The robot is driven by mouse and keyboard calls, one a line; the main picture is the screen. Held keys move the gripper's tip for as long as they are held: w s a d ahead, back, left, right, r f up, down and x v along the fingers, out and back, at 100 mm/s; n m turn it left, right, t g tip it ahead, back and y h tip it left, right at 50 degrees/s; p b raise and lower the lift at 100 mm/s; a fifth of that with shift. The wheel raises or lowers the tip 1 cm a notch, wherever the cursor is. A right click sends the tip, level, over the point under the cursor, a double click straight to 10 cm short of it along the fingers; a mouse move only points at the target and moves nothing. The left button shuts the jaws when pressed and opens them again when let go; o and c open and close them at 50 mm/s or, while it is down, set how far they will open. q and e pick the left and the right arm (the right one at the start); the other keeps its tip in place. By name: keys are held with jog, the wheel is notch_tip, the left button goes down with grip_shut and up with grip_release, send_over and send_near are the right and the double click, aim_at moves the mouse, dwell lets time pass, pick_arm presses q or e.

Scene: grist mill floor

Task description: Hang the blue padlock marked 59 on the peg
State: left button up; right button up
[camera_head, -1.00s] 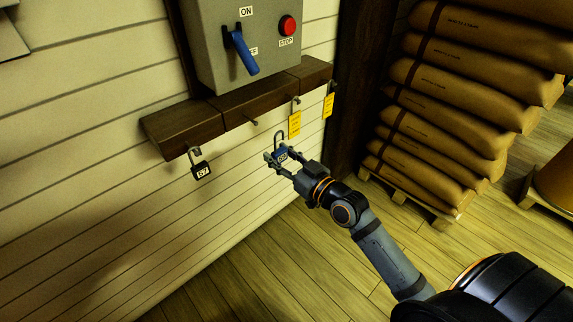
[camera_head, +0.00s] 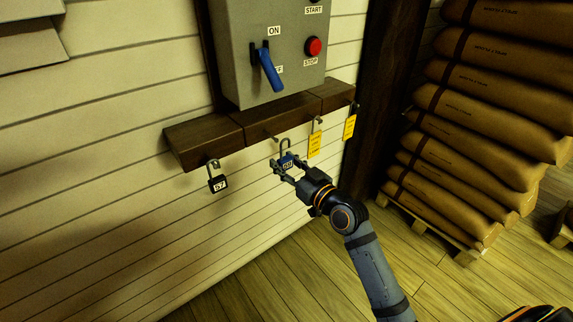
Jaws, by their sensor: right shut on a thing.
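The blue padlock (camera_head: 287,162) has a white label that is too small to read surely, and its open-looking grey shackle points up. My right gripper (camera_head: 283,169) is shut on its body and holds it in front of the white plank wall. A bare peg (camera_head: 272,137) sticks out of the dark wooden rail (camera_head: 205,139), just above and left of the shackle. The shackle appears apart from this peg; depth is hard to judge. My left gripper is out of view.
A black padlock marked 57 (camera_head: 217,182) hangs from the left peg. Two yellow tags (camera_head: 314,145) (camera_head: 349,127) hang to the right. A grey switch box (camera_head: 238,58) with a blue lever (camera_head: 270,72) stands above the rail. Stacked sacks (camera_head: 480,130) fill the right.

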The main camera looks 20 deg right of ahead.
jog(key=shift+w+a, duration=0.15)
jog(key=shift+w, duration=0.35)
dwell(0.6)
jog(key=shift+w+a+b, duration=0.1)
jog(key=shift+w+b, duration=0.25)
jog(key=shift+b, duration=0.05)
jog(key=shift+w+a, duration=0.2)
jog(key=shift+w, duration=0.25)
jog(key=shift+w+a+b, duration=0.15)
jog(key=shift+w+b, duration=0.15)
jog(key=shift+w, duration=0.2)
jog(key=shift+x, duration=0.75)
jog(key=shift+w, duration=0.1)
jog(key=shift+f+b, duration=0.6)
jog(key=shift+b, duration=0.15)
jog(key=o, duration=1.1)
